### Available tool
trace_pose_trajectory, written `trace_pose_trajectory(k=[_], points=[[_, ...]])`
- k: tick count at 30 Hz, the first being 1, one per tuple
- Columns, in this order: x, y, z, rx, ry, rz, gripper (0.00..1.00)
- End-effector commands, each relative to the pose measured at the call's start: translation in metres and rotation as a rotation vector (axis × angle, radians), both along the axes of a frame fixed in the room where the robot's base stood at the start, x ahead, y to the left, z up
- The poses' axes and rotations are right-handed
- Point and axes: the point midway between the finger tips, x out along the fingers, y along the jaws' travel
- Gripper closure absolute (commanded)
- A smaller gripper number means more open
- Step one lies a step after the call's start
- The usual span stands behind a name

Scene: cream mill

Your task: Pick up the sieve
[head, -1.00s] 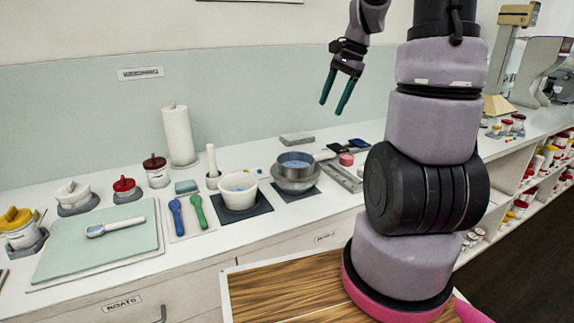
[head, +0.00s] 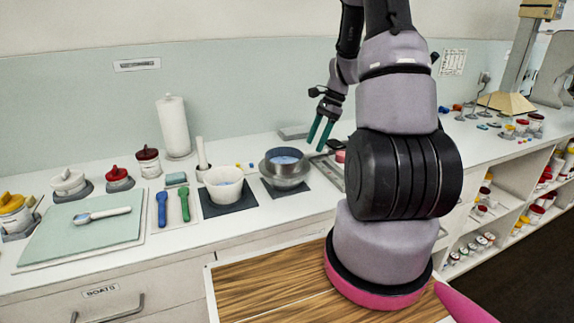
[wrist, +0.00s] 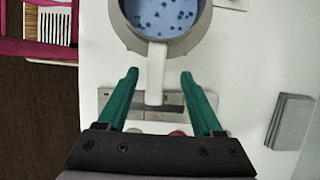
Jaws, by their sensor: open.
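The sieve (head: 285,169) is a round grey metal ring with blue contents, seated on a metal bowl (head: 286,183) on a dark mat. In the wrist view the sieve (wrist: 117,19) is at the top, with dark blue lumps inside and its pale handle (wrist: 156,68) pointing toward me. My gripper (head: 318,146) is open, its green fingers pointing down, to the right of the sieve. In the wrist view my gripper (wrist: 159,76) has one finger on each side of the handle with gaps. Whether the fingers are at the handle's height I cannot tell.
A white mortar (head: 223,187) stands left of the bowl, with blue and green spoons (head: 184,204) beyond. Behind are a paper roll (head: 173,127) and a grey block (head: 295,132). In the wrist view a grey slab (wrist: 290,121) lies at right.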

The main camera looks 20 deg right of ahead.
Motion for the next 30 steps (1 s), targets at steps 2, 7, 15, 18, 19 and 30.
trace_pose_trajectory(k=[2, 7, 15, 18, 19, 30], points=[[-0.004, 0.005, -0.012, 0.003, 0.005, 0.000, 0.32], [-0.006, 0.014, -0.034, 0.002, 0.004, 0.001, 0.32], [-0.006, 0.016, -0.041, 0.000, 0.000, 0.000, 0.32], [-0.006, 0.016, -0.041, 0.000, 0.001, 0.000, 0.48], [-0.006, 0.016, -0.041, 0.001, 0.001, 0.000, 0.59], [-0.006, 0.016, -0.040, 0.001, 0.000, 0.000, 1.00]])
